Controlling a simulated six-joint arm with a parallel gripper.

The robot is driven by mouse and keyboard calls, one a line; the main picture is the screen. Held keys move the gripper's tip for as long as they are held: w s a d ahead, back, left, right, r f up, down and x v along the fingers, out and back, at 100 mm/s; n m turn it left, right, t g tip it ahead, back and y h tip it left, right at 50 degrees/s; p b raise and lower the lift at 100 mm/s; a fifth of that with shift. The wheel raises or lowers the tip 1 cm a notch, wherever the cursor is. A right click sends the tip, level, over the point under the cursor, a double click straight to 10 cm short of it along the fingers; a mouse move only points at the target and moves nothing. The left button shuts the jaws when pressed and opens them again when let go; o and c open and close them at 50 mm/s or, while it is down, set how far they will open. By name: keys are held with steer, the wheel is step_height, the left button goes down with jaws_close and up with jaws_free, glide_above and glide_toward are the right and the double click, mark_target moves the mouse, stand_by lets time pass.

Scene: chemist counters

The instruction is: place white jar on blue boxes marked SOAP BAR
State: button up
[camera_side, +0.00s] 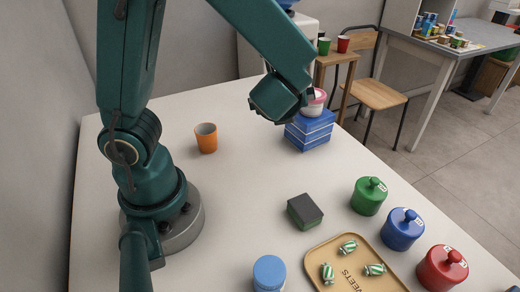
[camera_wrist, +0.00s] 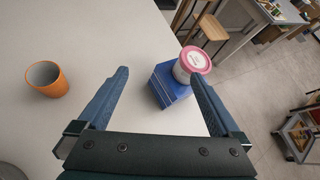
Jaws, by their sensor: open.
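The white jar (camera_wrist: 184,70) with a pink lid stands on the stacked blue boxes (camera_wrist: 163,92) in the wrist view. In the side view the jar (camera_side: 315,104) sits on top of the blue boxes (camera_side: 312,134) near the table's far right edge. It looks upright there, partly hidden behind my arm's end. My gripper (camera_wrist: 163,88) is open, its two blue fingers apart and empty, pointing toward the boxes and jar. In the side view its fingers are mostly hidden behind the wrist. I cannot read the marking on the boxes.
An orange cup (camera_side: 206,138) stands left of the boxes. The table's middle is clear.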

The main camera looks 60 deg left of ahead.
steer(key=s+n+g+h, duration=0.2)
steer(key=s+n+g, duration=0.1)
steer(key=s+n, duration=0.45)
steer(key=s+d+r+n+t+h, duration=0.1)
steer(key=s+d+n+h, duration=0.3)
steer(key=n, duration=1)
steer(key=d+r+h, duration=0.1)
steer(key=d+h, duration=0.2)
steer(key=d, duration=0.2)
steer(key=shift+s+d+r+n+t+h, duration=0.25)
steer(key=shift+s+n+t+h, duration=0.05)
steer(key=shift+n+h, duration=0.1)
